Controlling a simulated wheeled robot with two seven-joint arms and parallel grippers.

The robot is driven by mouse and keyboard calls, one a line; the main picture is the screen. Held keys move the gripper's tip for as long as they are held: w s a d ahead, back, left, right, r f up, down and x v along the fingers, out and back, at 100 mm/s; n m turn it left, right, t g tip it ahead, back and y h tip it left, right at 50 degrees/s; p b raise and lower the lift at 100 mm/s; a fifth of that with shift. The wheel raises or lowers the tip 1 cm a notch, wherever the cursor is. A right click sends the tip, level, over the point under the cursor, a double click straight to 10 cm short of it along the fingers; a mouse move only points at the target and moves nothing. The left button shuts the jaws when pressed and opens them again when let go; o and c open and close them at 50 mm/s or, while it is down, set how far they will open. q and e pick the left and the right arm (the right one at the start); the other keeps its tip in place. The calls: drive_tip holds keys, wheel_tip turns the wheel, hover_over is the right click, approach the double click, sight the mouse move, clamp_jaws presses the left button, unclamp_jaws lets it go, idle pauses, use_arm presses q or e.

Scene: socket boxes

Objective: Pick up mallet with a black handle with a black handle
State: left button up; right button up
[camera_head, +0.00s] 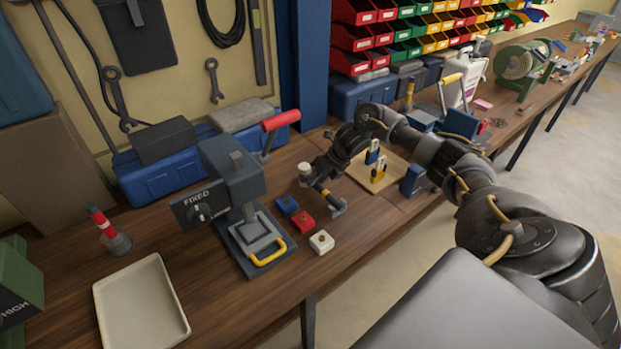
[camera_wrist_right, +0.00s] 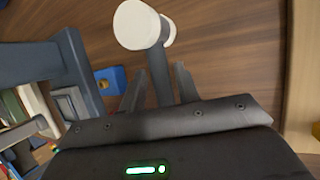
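The mallet (camera_head: 305,169) has a pale cylindrical head and a black handle. It lies on the wooden bench in the head view, left of my right gripper (camera_head: 322,167). In the right wrist view the mallet head (camera_wrist_right: 145,25) is beyond the fingertips, and its black handle (camera_wrist_right: 160,78) runs back between them. The fingers of my right gripper (camera_wrist_right: 157,90) stand apart, one on each side of the handle, with narrow gaps showing. Part of the handle is hidden by my gripper in the head view. My left gripper is out of view.
A grey press (camera_head: 235,175) with a red lever stands to the left. Blue (camera_head: 287,204), red (camera_head: 303,221) and white (camera_head: 321,242) blocks sit near it. A dark tool with a yellow band (camera_head: 325,191) lies close to my gripper. A pale tray (camera_head: 140,305) is at front left.

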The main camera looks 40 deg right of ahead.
drive_tip(key=shift+x, duration=1.25)
clamp_jaws()
drive_tip(key=shift+w+r, duration=0.1)
drive_tip(key=shift+r, duration=0.1)
drive_tip(key=shift+r, duration=0.2)
wheel_tip(320, 180, up, 2)
drive_tip(key=shift+r+b, duration=0.1)
drive_tip(key=shift+b, duration=0.75)
drive_tip(key=s+d+r+b, duration=0.3)
drive_tip(key=s+r, duration=0.7)
drive_tip(key=s, duration=0.3)
drive_tip(key=shift+s+b, duration=0.4)
